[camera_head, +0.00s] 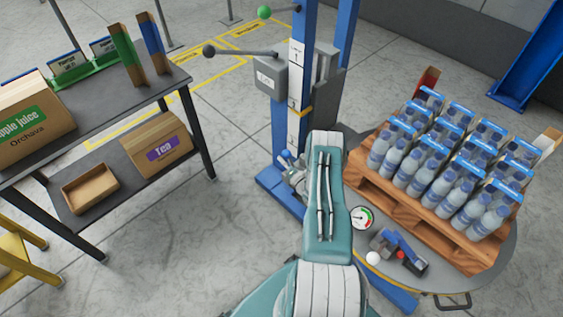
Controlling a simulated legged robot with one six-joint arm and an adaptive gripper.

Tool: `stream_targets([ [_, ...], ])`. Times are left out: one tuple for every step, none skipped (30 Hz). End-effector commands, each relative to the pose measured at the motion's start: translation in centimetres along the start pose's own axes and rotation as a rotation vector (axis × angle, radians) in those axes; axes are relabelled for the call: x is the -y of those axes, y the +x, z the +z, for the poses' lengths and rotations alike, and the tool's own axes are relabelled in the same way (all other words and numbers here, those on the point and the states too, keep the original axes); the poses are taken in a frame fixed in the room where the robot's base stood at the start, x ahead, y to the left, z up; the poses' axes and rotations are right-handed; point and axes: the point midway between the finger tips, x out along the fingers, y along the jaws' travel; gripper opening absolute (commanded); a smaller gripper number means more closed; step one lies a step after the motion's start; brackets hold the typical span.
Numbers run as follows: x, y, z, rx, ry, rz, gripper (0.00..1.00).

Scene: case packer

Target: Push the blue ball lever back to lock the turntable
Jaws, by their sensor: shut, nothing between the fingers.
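The turntable (487,279) is a round grey disc at the right, with a wooden pallet of bottles on it. My arm reaches up from the bottom to the foot of the blue column (279,130). My gripper (290,166) is at the column's lower part, left of my arm's end, small and partly hidden; it is shut and empty. A small blue rounded part (284,155) shows right at the gripper. It looks like the blue ball, but I cannot tell whether they touch. The rest of its lever is hidden.
Levers with a green ball (264,12) and a black ball (208,50) stick out left of the column. A dial (362,217) and a blue clamp (398,241) sit at the turntable's near edge. A dark shelf table (95,110) stands left. Floor between is clear.

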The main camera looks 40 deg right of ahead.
Motion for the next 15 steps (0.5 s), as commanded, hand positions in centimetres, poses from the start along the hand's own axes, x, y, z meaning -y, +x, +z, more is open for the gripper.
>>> stream_targets([
  [0.0, 0.0, 0.3, 0.001, 0.009, -0.002, 0.0],
  [0.0, 0.1, 0.4, 0.001, 0.018, -0.003, 0.0],
  [0.0, 0.1, 0.5, 0.0, 0.028, -0.005, 0.0],
  [0.0, 0.1, 0.6, 0.0, 0.033, -0.006, 0.0],
  [0.1, 0.1, 0.6, 0.0, 0.037, -0.006, 0.0],
  [0.1, 0.1, 0.7, 0.0, 0.042, -0.007, 0.0],
  [0.1, 0.1, 0.8, 0.0, 0.046, -0.007, 0.0],
  [0.1, 0.1, 0.9, 0.0, 0.05, -0.008, 0.0],
  [0.1, 0.1, 1.0, 0.0, 0.056, -0.009, 0.0],
  [0.1, 0.2, 1.1, 0.0, 0.06, -0.009, 0.0],
  [0.1, 0.2, 1.1, 0.0, 0.065, -0.01, 0.0],
  [0.1, 0.2, 1.3, 0.001, 0.073, -0.011, 0.0],
  [0.1, 0.2, 1.4, 0.001, 0.08, -0.011, 0.0],
  [0.1, 0.2, 1.6, 0.001, 0.088, -0.013, 0.0],
  [0.1, 0.3, 1.9, 0.002, 0.102, -0.014, 0.0],
])
